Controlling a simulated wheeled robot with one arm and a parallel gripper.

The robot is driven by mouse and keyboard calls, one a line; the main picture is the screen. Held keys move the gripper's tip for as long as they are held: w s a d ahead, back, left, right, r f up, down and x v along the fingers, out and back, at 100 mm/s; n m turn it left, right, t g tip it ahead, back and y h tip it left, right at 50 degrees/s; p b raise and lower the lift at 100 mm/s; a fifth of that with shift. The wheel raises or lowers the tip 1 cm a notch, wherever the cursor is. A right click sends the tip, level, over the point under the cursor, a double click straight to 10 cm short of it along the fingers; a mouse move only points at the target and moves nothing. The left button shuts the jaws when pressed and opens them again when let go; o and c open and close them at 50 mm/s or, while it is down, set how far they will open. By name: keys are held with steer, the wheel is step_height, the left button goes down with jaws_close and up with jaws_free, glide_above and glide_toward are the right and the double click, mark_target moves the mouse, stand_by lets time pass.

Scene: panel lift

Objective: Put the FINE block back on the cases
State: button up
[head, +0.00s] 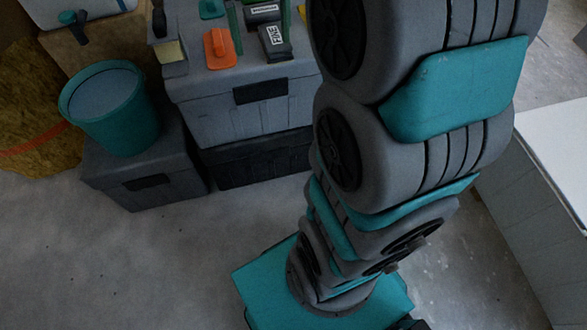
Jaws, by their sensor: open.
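The FINE block (276,43) is a small dark block with a white label reading FINE. It appears to rest on top of the grey stacked cases (228,123), near the back and right of the orange tool. A second dark block with a white label (263,13) is just behind it; its label is too small to read. My arm rises through the right half of the head view and leaves the top edge. My gripper is not in view.
An orange tool (219,48), a teal item (211,8) and a dark block with a yellowish base (170,50) are on the cases. A teal bucket (112,110) stands on a lower dark case (148,183). A white-topped unit (560,150) is at right. Floor at lower left is clear.

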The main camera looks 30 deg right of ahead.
steer(key=s+a+f, duration=0.2)
steer(key=s+f, duration=0.1)
steer(key=s, duration=0.4)
steer(key=s+a+f+n, duration=0.1)
steer(key=s+a+f, duration=0.2)
steer(key=s, duration=0.5)
steer(key=s+a+f+g, duration=0.1)
steer(key=s+f, duration=0.3)
steer(key=s, duration=0.4)
steer(key=shift+a+f+n, duration=0.4)
steer(key=shift+a, duration=0.25)
